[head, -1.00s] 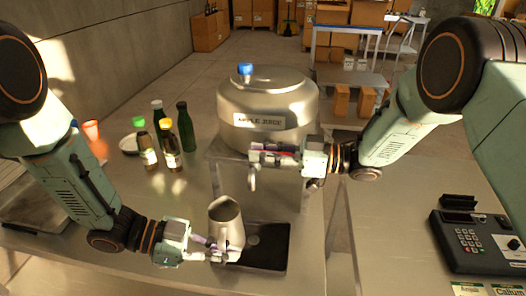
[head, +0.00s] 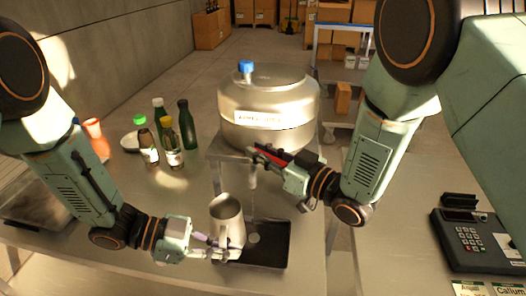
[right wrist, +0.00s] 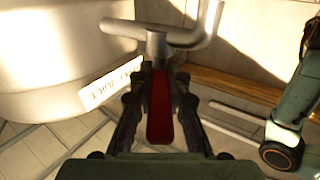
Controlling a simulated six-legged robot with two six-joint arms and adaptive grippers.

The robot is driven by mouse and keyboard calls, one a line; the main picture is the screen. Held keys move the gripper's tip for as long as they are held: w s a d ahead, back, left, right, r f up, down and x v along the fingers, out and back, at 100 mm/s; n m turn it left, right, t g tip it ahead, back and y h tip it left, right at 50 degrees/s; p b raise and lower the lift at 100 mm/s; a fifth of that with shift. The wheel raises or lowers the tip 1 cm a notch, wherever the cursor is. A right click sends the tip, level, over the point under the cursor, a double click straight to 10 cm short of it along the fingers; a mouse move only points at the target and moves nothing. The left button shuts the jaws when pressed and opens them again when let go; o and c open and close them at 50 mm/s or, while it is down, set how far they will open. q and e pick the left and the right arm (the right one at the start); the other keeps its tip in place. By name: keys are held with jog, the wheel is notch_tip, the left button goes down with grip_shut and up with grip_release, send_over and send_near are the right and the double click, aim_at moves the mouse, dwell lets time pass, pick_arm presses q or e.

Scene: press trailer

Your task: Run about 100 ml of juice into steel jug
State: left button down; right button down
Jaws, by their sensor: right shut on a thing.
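The steel tank (head: 268,95) with the apple juice label stands on a metal stand. Its tap spout (head: 253,178) hangs below the front; the tap also shows in the right wrist view (right wrist: 165,38). My right gripper (head: 268,154) is shut on the red tap lever (right wrist: 160,108), which lies between its fingers. The steel jug (head: 226,214) stands upright at the left part of the black tray (head: 268,258), its mouth below and left of the spout. My left gripper (head: 222,250) is at the jug's handle and looks shut on it.
A gap separates the two counters.

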jog(key=shift+r+m+t+h, duration=0.35)
jog(key=shift+m+t+h, duration=0.25)
jog(key=shift+t, duration=0.2)
jog(key=c, duration=1.6)
grip_release()
jog(key=shift+c, duration=0.2)
jog(key=o, duration=0.4)
jog(key=shift+s+f, duration=0.1)
jog(key=shift+f, duration=0.1)
jog(key=shift+c, duration=0.2)
jog(key=v, duration=1.2)
jog(key=shift+r, duration=0.15)
